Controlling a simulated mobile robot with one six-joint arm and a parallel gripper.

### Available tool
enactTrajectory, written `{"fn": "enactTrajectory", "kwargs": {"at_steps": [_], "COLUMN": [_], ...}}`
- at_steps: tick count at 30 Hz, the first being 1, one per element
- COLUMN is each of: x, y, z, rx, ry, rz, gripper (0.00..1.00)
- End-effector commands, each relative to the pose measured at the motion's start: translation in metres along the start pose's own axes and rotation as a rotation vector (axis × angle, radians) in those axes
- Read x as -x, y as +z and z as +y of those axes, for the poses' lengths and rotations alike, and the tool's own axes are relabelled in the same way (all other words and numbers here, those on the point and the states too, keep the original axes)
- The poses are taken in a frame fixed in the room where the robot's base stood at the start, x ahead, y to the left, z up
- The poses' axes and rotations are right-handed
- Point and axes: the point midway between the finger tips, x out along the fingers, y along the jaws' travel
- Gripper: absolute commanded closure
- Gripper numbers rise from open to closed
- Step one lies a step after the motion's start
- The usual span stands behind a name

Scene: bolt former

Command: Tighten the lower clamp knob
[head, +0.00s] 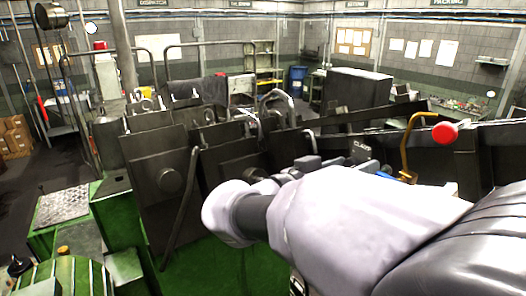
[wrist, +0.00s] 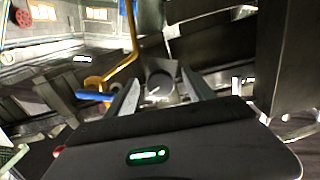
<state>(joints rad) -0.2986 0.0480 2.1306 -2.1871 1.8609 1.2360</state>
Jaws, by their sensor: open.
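In the head view a small label reading CLAMP (head: 362,145) shows just beyond my pale arm. The arm hides most of the area around the gripper and knob there.
Dark machine panels (head: 160,175) fill the left and middle.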

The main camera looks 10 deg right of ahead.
Motion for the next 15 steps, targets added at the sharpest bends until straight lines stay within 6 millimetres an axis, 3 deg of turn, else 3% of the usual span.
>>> {"fn": "enactTrajectory", "kwargs": {"at_steps": [1, 3, 7, 15], "x": [0.0031, 0.0036, 0.0038, 0.0040], "y": [0.0116, 0.0125, 0.0176, 0.0082], "z": [-0.0052, -0.0055, -0.0078, -0.0046], "rx": [-0.186, -0.434, -0.593, -0.839], "ry": [-0.005, -0.006, -0.006, -0.006], "rz": [0.003, 0.001, 0.001, 0.000], "gripper": [0.38, 0.38, 0.38, 0.38]}}
